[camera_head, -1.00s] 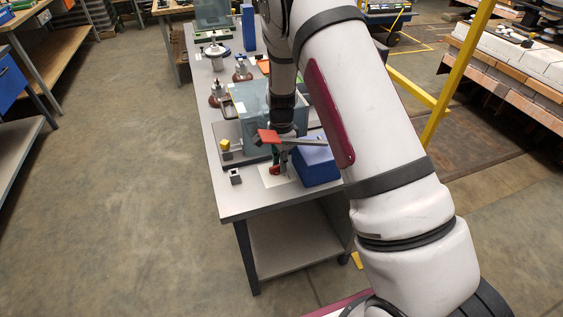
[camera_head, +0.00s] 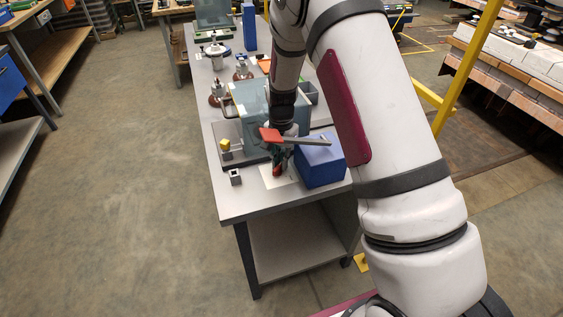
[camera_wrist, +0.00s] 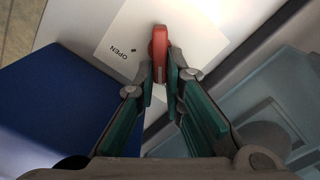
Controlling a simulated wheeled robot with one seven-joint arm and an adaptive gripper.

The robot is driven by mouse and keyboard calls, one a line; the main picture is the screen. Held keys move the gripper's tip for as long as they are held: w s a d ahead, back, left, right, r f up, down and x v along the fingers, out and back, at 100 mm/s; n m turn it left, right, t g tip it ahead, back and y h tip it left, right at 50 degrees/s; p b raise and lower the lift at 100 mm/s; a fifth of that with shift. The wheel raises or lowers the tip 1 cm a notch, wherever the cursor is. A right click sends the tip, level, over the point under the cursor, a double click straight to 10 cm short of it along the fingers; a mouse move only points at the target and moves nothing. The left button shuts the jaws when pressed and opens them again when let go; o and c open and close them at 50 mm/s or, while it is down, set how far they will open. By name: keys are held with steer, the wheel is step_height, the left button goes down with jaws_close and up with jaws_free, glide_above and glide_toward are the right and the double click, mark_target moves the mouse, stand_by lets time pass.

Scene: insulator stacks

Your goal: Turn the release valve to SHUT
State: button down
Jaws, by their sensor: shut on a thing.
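The release valve's red handle (camera_wrist: 159,42) stands between my fingertips in the wrist view, over a white card (camera_wrist: 198,20) that bears the word OPEN. No SHUT mark can be read. My gripper (camera_wrist: 161,75) is shut on the handle, its green-padded fingers on either side of it. In the head view the red handle (camera_head: 277,171) is small and low at the near end of the bench, above the white card (camera_head: 284,182). My gripper (camera_head: 279,158) reaches down to it, partly hidden by a red-and-grey bar.
A blue box (camera_head: 321,162) stands close to the right of the card. A translucent blue-grey case (camera_head: 257,105) is just behind. A yellow knob (camera_head: 225,145) and a small grey block (camera_head: 235,177) are to the left. The bench's front corner (camera_head: 240,208) is clear.

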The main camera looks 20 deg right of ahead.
steer(key=shift+n, duration=0.6)
steer(key=shift+w+a, duration=0.1)
steer(key=c, duration=1.7)
jaws_free()
